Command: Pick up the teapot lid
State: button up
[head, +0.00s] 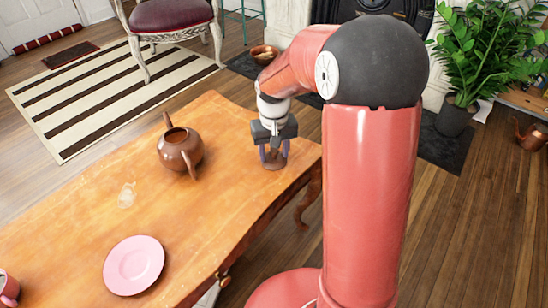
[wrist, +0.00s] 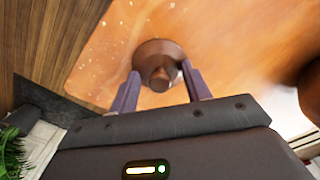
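The teapot lid (wrist: 150,47) is a round brown disc with a knob, lying on the wooden table. In the wrist view it sits just ahead of and between the fingertips of my gripper (wrist: 161,71). The fingers stand apart on either side of the knob, with gaps visible between them and the knob. In the head view my gripper (head: 274,161) points down at the table's right end, and the lid is partly hidden between the fingers. The brown teapot (head: 180,149) stands lidless to the left, its dark opening showing.
The table edge is close beside my gripper. A potted plant (head: 490,50) stands on the floor at right.

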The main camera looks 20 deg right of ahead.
grip_shut()
jog(key=shift+s+f, duration=0.1)
